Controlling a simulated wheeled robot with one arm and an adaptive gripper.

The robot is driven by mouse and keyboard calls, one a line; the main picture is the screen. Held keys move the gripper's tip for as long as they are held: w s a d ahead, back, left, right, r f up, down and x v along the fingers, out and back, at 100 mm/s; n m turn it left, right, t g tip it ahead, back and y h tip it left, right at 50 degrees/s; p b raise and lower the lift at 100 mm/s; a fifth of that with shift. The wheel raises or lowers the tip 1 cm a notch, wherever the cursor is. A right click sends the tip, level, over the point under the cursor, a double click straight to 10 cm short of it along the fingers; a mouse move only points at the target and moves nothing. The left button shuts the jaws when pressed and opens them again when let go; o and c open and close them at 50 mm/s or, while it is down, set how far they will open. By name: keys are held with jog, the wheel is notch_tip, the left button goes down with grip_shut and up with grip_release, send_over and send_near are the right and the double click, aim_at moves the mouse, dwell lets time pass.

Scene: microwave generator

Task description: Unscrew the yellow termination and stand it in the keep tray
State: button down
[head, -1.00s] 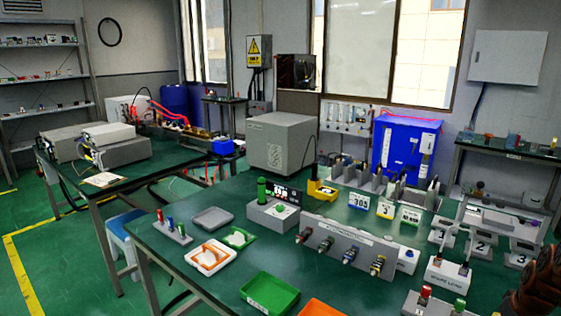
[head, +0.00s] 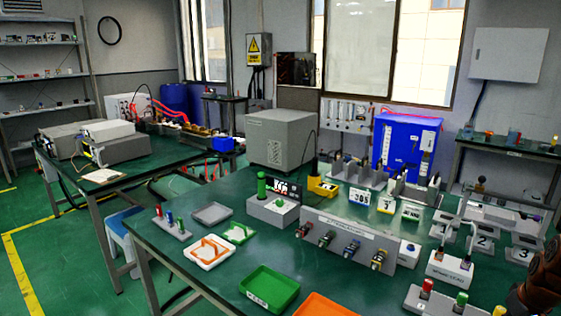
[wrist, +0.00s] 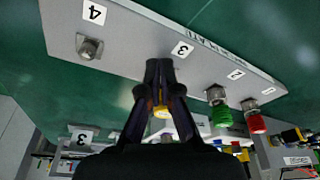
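In the wrist view the yellow termination (wrist: 161,112) shows between the two fingers of my gripper (wrist: 159,64), beside position 3 of a grey numbered plate (wrist: 130,40). The fingertips are close together at that position and look shut on the termination; they hide its joint with the plate. A green termination (wrist: 221,115) sits at 2 and a red one (wrist: 257,123) at 1. Connector 4 (wrist: 89,47) is bare metal. In the head view a green tray (head: 270,289) with an unreadable label and an orange tray (head: 330,306) lie at the front; I cannot tell which is the keep tray.
A grey panel (head: 345,238) with several connectors stands mid-bench. A small rack (head: 172,228) with coloured pieces, a grey tray (head: 212,213) and a white tray (head: 209,252) are at the left. Numbered stands (head: 484,245) crowd the right. Bare bench lies between the panel and the front trays.

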jog(key=shift+d, duration=0.15)
jog(key=shift+s+b, duration=0.35)
jog(key=shift+b, duration=0.25)
jog(key=shift+r+p, duration=0.3)
jog(key=shift+r, duration=2.7)
